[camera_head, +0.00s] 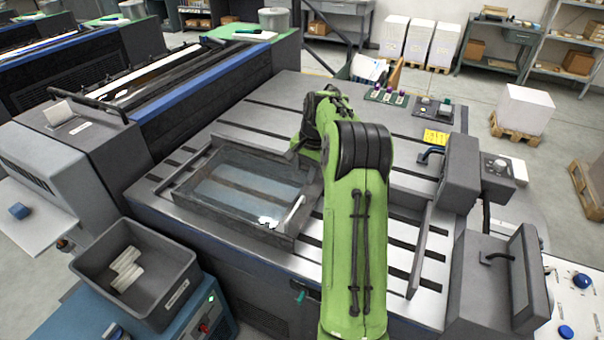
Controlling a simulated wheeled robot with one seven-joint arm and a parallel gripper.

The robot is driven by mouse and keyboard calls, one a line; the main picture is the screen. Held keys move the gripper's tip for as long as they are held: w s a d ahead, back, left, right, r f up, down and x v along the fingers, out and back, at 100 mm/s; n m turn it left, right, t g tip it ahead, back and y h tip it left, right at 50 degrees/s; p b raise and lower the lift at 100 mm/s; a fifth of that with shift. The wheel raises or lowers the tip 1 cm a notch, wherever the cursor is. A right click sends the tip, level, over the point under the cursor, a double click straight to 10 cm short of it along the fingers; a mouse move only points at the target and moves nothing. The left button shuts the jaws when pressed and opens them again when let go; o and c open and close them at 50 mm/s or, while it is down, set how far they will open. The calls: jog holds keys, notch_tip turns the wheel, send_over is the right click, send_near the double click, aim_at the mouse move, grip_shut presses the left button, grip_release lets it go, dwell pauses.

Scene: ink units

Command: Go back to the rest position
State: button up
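My green arm (355,230) rises from the bottom centre of the head view and bends at a dark ribbed joint. Beyond the bend, its far part reaches down over the slotted metal table, close to the right side of a dark-framed tray. A small dark part at the arm's far end, perhaps my gripper (297,150), shows beside the tray's upper right corner. The rest of that end is hidden behind the arm. I cannot make out fingers, or whether anything is held.
The dark-framed tray (185,193) holds a shiny surface, with a white handle-like piece (292,213) at its right. A grey bin (165,240) with pale pieces stands lower left. Dark blocks (460,170) stand at right, near a yellow label (435,137). The table's back stretch is mostly clear.

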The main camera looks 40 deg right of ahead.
jog(key=s+a+r+n+t+h, duration=0.1)
jog(key=s+a+r+n, duration=0.2)
jog(key=a+r, duration=0.45)
jog(key=s+a+r+n+h, duration=0.1)
jog(key=s+a+r+n, duration=0.3)
jog(key=a, duration=0.7)
jog(key=s+a+n+t, duration=0.1)
jog(key=s+a+n, duration=0.2)
jog(key=s, duration=0.6)
jog(key=s+a+n+t+y, duration=0.1)
jog(key=s+a+n, duration=0.2)
jog(key=s+a, duration=0.5)
jog(key=shift+s+f+t, duration=0.25)
jog(key=shift+s+t, duration=0.05)
jog(key=shift+s, duration=0.35)
jog(key=shift+d, duration=0.1)
